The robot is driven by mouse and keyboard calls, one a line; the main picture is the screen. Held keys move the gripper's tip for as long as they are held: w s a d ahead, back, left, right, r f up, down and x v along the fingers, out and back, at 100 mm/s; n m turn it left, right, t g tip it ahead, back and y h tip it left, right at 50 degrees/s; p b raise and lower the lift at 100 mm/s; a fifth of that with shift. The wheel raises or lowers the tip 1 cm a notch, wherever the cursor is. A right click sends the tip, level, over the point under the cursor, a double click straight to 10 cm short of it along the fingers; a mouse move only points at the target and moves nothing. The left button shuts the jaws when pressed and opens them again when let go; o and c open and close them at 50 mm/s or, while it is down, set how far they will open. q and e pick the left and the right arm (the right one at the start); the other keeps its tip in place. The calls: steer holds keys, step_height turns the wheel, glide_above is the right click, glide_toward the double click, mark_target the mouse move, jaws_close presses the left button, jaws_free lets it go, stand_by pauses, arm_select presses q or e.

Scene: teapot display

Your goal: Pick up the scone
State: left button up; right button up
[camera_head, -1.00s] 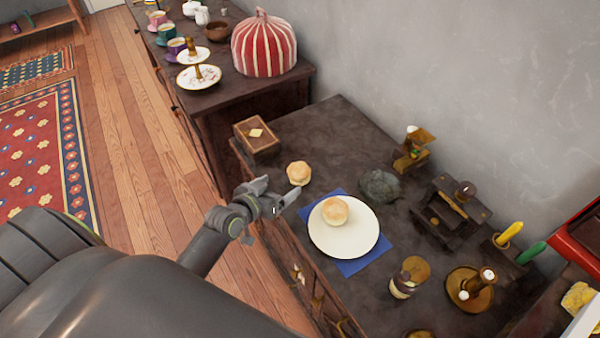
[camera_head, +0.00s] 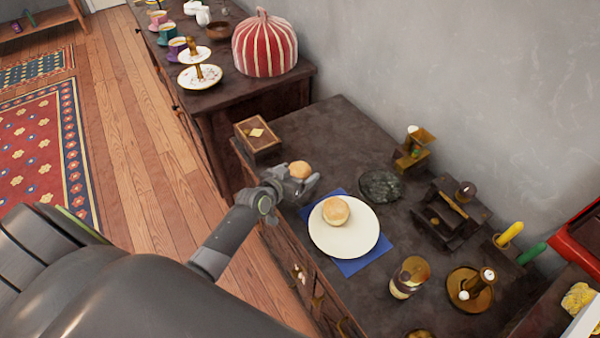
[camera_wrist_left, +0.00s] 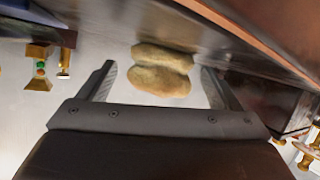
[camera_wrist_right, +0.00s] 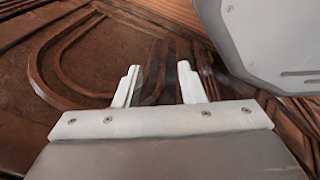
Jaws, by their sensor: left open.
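A golden-brown scone (camera_head: 299,169) is near the counter's front edge, left of the plate. My left gripper (camera_head: 295,184) is at it, open, with its fingers toward the scone. In the left wrist view the scone (camera_wrist_left: 161,70) shows between the two spread fingers (camera_wrist_left: 160,85), with a gap visible on each side. A second scone (camera_head: 336,210) sits on a white plate (camera_head: 345,240) over a blue napkin (camera_head: 362,264). My right gripper (camera_wrist_right: 158,85) shows only in the right wrist view, its fingers apart and nothing between them.
A wooden box (camera_head: 257,136) stands behind the scone at the counter's left end. A dark stone-like dish (camera_head: 380,186), a jar (camera_head: 408,280) and a brass candle holder (camera_head: 470,289) surround the plate. Dark carved wood (camera_wrist_right: 85,60) fills the right wrist view.

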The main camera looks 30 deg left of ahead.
arm_select(q)
steer(key=shift+c, duration=0.4)
steer(key=c, duration=1)
steer(key=shift+r, duration=0.1)
